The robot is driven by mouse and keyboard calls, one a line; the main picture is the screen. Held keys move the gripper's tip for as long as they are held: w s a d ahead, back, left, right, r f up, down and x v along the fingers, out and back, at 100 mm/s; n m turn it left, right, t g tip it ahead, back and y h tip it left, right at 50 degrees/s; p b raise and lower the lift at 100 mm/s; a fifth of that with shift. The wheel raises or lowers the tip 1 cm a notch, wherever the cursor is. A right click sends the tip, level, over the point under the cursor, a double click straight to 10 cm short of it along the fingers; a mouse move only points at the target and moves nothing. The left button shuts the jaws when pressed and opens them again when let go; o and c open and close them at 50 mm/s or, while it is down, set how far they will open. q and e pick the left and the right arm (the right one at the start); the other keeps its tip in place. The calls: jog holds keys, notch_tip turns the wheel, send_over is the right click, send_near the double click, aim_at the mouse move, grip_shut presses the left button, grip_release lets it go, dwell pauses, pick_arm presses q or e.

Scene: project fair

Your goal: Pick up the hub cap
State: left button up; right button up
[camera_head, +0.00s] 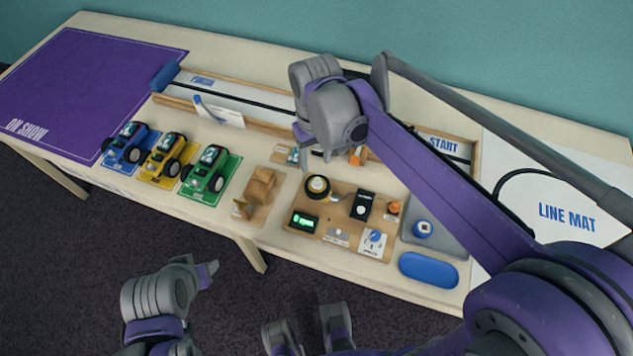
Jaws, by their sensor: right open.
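I cannot pick out the hub cap for certain. My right gripper (312,146) is open at the end of the purple arm, above the table behind the board. Its wrist hides most of its fingers. My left gripper (207,273) is low in front of the table, and its jaw state is unclear.
Blue (126,148), yellow (163,158) and green (205,172) toy cars stand on the left. A wooden holder (259,192) is beside the board. A blue oval tray (428,270) lies at the front edge. My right arm covers part of the right side.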

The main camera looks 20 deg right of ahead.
aim_at(317, 180)
notch_tip(317, 180, down, 2)
jog(key=shift+s+d+f, duration=0.15)
jog(key=shift+f, duration=0.1)
notch_tip(317, 180, down, 5)
jog(key=shift+r+b, duration=0.1)
jog(key=shift+b, duration=0.3)
grip_shut()
